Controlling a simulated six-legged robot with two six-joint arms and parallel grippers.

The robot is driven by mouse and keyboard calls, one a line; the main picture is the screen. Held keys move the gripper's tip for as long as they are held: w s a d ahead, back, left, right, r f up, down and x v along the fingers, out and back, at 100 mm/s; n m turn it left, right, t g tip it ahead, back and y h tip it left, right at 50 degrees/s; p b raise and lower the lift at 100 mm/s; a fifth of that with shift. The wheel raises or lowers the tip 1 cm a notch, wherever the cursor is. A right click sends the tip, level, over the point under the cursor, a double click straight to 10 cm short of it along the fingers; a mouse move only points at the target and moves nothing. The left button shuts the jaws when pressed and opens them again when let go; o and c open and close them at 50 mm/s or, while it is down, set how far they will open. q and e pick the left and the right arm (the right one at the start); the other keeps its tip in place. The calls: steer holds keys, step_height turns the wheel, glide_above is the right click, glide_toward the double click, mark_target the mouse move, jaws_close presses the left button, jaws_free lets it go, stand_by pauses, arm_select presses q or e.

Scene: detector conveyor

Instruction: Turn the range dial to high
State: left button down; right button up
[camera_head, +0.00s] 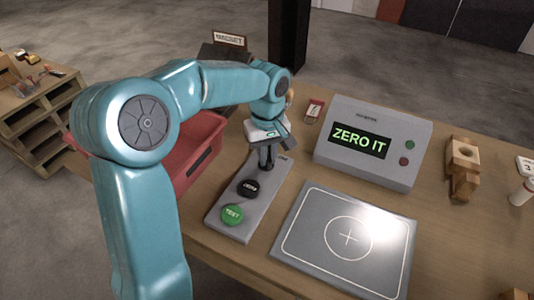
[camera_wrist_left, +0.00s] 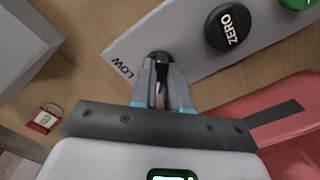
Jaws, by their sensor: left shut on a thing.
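The grey control panel (camera_head: 232,211) lies on the wooden table, with a green TEST button (camera_head: 232,214) and a black ZERO button (camera_head: 248,188). At its far end my left gripper (camera_head: 266,164) points down and is shut on the range dial, which the fingers mostly hide. In the left wrist view a dark part of the dial (camera_wrist_left: 160,56) shows between the fingertips (camera_wrist_left: 160,68). The word LOW (camera_wrist_left: 123,68) is printed beside it; no HIGH label is readable. My right gripper is not in view.
The detector box (camera_head: 373,142) shows "ZERO IT" on its screen. A grey plate with a circle and cross (camera_head: 303,236) lies in front of it. A red bin (camera_head: 205,150) is left of the panel.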

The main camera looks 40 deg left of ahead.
arm_select(q)
steer(key=shift+w+a+r, duration=0.1)
stand_by(0.3)
steer(key=c, duration=1.1)
jaws_free()
step_height(320, 180, up, 16)
steer(key=p, duration=0.3)
steer(key=shift+r, duration=0.1)
